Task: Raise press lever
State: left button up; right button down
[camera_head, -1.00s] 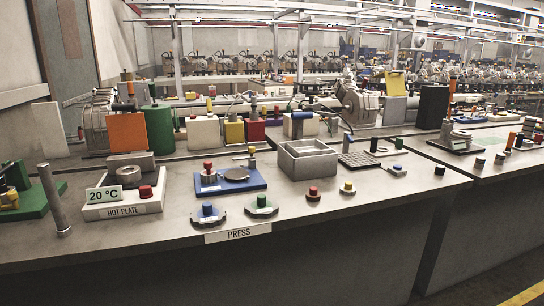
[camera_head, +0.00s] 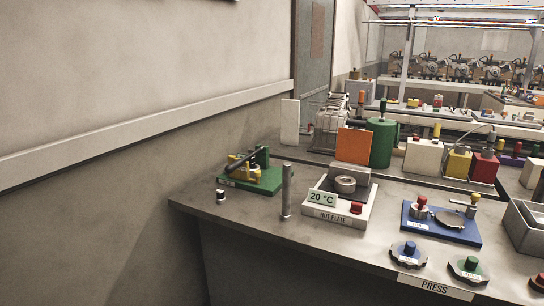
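A green-based device (camera_head: 268,181) with yellow parts and a dark bar stands at the left end of the grey bench. It may be the press with its lever, but I cannot tell for sure. A PRESS label (camera_head: 434,287) is on the bench's front edge at the lower right. Neither of my grippers is in view.
An upright metal post (camera_head: 287,192) stands near the bench's left front. Beside it is the hot plate (camera_head: 352,217), reading 20 °C. A bare wall and open floor space lie left of the bench.

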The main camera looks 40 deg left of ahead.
aim_at(229, 169)
jog(key=u, duration=1.6)
jog(key=i+j+z, duration=0.15)
jog(key=i+j, duration=0.15)
jog(key=i+j+z, duration=0.1)
jog(key=i+j, duration=0.2)
jog(key=j, duration=0.2)
jog(key=i+j+z, duration=0.15)
jog(key=i+j, duration=0.15)
jog(key=i+j+z, duration=0.15)
jog(key=j, duration=0.45)
jog(key=i, duration=0.1)
